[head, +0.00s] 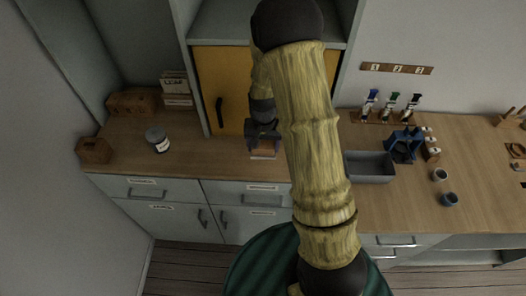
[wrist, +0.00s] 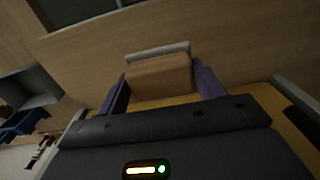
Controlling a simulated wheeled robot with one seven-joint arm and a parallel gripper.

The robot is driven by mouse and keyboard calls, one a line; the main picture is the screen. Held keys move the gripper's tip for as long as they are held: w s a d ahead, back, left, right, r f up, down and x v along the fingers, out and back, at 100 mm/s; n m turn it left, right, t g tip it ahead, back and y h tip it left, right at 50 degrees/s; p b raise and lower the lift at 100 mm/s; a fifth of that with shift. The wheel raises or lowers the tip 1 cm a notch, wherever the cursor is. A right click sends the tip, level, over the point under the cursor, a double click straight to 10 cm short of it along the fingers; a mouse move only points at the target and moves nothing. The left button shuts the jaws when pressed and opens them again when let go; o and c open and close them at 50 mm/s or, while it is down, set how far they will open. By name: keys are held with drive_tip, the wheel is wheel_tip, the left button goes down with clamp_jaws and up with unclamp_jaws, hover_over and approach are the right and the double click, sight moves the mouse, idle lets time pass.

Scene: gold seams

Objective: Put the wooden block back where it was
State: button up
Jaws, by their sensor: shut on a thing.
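The wooden block (wrist: 160,76) is between the two purple fingers of my gripper (wrist: 162,84) in the wrist view. My gripper is shut on it. In the head view my gripper (head: 264,136) points down over the wooden counter (head: 225,165), in front of the orange cabinet door (head: 222,85). The block shows there as a small brown patch (head: 264,146) under the fingers. A pale flat strip (wrist: 158,52) lies just beyond the block; it also shows under the block in the head view (head: 263,155). I cannot tell whether the block touches it.
A jar (head: 157,139), a wooden box (head: 94,150) and a larger brown box (head: 131,102) stand on the left. A grey bin (head: 371,167), a blue device (head: 403,143) and two cups (head: 440,174) are on the right.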

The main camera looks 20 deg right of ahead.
sight(264, 152)
drive_tip(key=f, duration=0.3)
drive_tip(key=shift+s+d+f+p, duration=0.15)
drive_tip(key=shift+s+p, duration=0.05)
drive_tip(key=shift+p, duration=0.15)
drive_tip(key=shift+f, duration=0.3)
drive_tip(key=shift+c, duration=0.3)
drive_tip(key=o, duration=0.9)
drive_tip(key=shift+a, duration=0.2)
drive_tip(key=shift+o, duration=0.2)
drive_tip(key=shift+d, duration=0.1)
drive_tip(key=shift+r, duration=0.1)
drive_tip(key=shift+w+r, duration=0.1)
drive_tip(key=shift+r, duration=0.4)
wheel_tip(264, 152, up, 11)
drive_tip(key=shift+f+b, duration=0.1)
drive_tip(key=shift+b, duration=1.15)
